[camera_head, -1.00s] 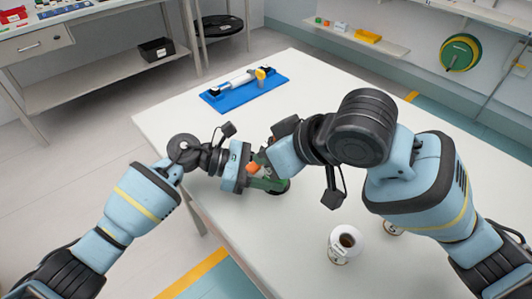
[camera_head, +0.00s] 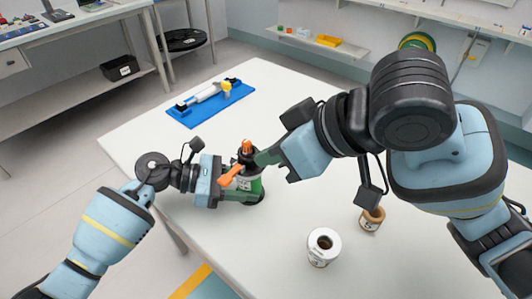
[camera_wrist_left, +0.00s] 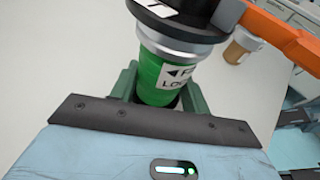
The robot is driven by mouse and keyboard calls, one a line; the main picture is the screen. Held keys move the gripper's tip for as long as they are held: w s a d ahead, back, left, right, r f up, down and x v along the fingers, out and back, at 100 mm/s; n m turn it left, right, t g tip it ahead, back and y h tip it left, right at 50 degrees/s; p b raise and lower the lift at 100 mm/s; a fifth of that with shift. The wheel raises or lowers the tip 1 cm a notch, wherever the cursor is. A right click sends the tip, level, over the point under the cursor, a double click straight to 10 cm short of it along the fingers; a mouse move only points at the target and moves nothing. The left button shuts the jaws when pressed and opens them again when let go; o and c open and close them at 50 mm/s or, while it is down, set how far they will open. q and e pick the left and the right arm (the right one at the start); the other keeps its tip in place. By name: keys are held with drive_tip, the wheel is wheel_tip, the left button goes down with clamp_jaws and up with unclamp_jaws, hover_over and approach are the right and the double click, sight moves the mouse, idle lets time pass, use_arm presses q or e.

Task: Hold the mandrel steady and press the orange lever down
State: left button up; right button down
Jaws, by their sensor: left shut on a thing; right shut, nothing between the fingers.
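The mandrel (camera_head: 252,189) is a green upright cylinder with a black and grey top, standing on the white table. The orange lever (camera_head: 234,176) slants from its top toward the lower left in the head view. A small orange piece (camera_head: 247,147) sticks up above the top. My left gripper (camera_head: 243,196) is shut around the green body. The left wrist view shows the labelled green body (camera_wrist_left: 160,80) between its fingers and the lever (camera_wrist_left: 285,32) at upper right. My right gripper (camera_head: 264,158) is shut and empty beside the mandrel's top; I cannot tell if they touch.
A white roll (camera_head: 322,262) and a brown roll (camera_head: 372,220) stand on the table (camera_head: 290,215) at front right. A blue tray (camera_head: 238,96) with a white cylinder (camera_head: 207,93) lies at the back. The table between tray and mandrel is clear.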

use_arm(q)
drive_tip(key=o, duration=0.9)
drive_tip(key=shift+c, duration=0.2)
drive_tip(key=shift+a, duration=0.1)
drive_tip(key=v, duration=1.1)
drive_tip(key=shift+a+r, duration=0.15)
drive_tip(key=shift+a, duration=0.25)
